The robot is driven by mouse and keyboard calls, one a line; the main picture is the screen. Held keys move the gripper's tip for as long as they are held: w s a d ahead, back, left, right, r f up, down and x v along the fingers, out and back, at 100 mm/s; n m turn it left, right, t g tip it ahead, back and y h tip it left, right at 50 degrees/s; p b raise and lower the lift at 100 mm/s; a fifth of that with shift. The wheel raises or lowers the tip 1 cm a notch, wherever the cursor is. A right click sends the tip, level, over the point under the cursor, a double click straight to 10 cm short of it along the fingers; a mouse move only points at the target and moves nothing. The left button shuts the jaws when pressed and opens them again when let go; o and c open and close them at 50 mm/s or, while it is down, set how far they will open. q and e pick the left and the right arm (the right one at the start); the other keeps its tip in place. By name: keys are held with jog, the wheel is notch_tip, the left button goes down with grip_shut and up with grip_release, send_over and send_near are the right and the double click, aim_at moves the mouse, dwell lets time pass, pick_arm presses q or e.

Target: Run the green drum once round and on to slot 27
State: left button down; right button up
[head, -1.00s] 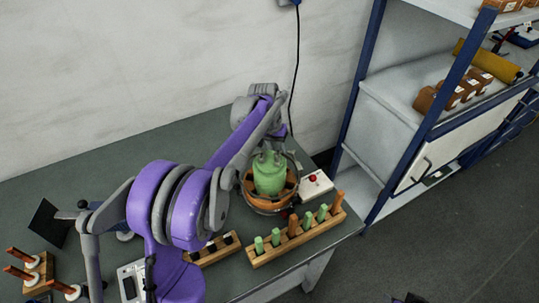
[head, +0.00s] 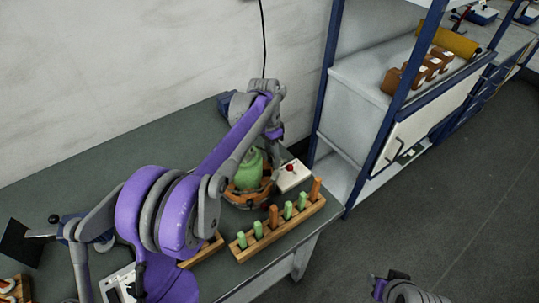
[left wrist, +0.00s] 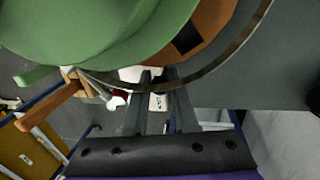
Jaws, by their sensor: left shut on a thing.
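The green drum (head: 249,168) stands on the orange-brown ring (head: 240,195) with dark marks, near the table's right end. My left gripper (head: 269,143) is at the drum's back right side, partly hidden behind my own arm. In the left wrist view its two fingers (left wrist: 160,78) reach toward the metal rim below the drum (left wrist: 90,30) and the ring (left wrist: 215,32). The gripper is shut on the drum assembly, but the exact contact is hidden. No slot number can be read.
A white box with a red button (head: 293,176) stands just right of the ring. A wooden rack (head: 283,232) of green and orange pegs lies in front. A blue-framed shelf (head: 325,100) stands at the right. The table (head: 130,150) is clear behind my arm.

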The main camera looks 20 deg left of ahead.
pick_arm(q)
jog(key=shift+s+d, duration=0.15)
jog(key=shift+d, duration=0.05)
dwell(0.4)
jog(key=c, duration=1)
grip_release()
jog(key=r, duration=0.3)
jog(key=w+a+r, duration=0.1)
jog(key=r, duration=0.6)
jog(key=shift+w+a+r+p, duration=0.15)
jog(key=shift+a+r+p, duration=0.15)
jog(key=shift+p, duration=0.1)
